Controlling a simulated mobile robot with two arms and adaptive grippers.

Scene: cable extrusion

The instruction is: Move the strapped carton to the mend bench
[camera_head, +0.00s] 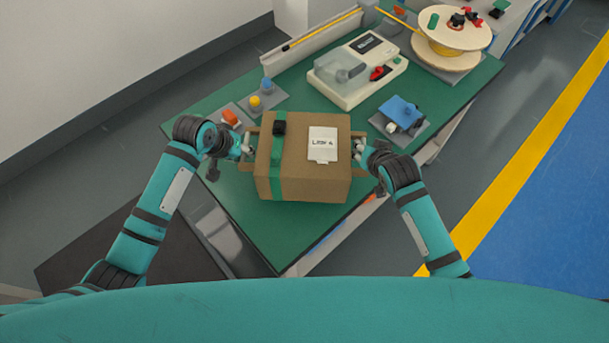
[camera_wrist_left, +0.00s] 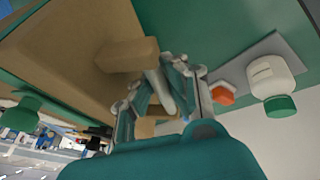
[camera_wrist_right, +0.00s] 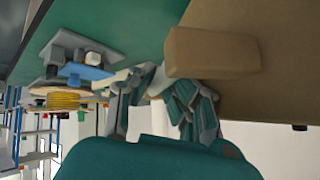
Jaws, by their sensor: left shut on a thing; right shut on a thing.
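The strapped carton (camera_head: 305,183) is a brown box with a green strap (camera_head: 277,160), a black buckle and a white label on top. It is over the green-topped bench (camera_head: 225,185); whether it touches the top I cannot tell. My left gripper (camera_head: 246,148) is shut on the carton's left side handle, a brown block also seen in the left wrist view (camera_wrist_left: 128,55). My right gripper (camera_head: 360,148) is shut on the right side handle, which shows in the right wrist view (camera_wrist_right: 212,52). The carton looks about level. Its underside is hidden in the head view.
Behind the carton stand a white machine with a clear cover (camera_head: 358,70) and a wooden spool (camera_head: 452,40). A grey plate with a blue part (camera_head: 400,115) lies to the right. Small plates with yellow and orange pieces (camera_head: 230,117) lie to the left. Floor is clear at right.

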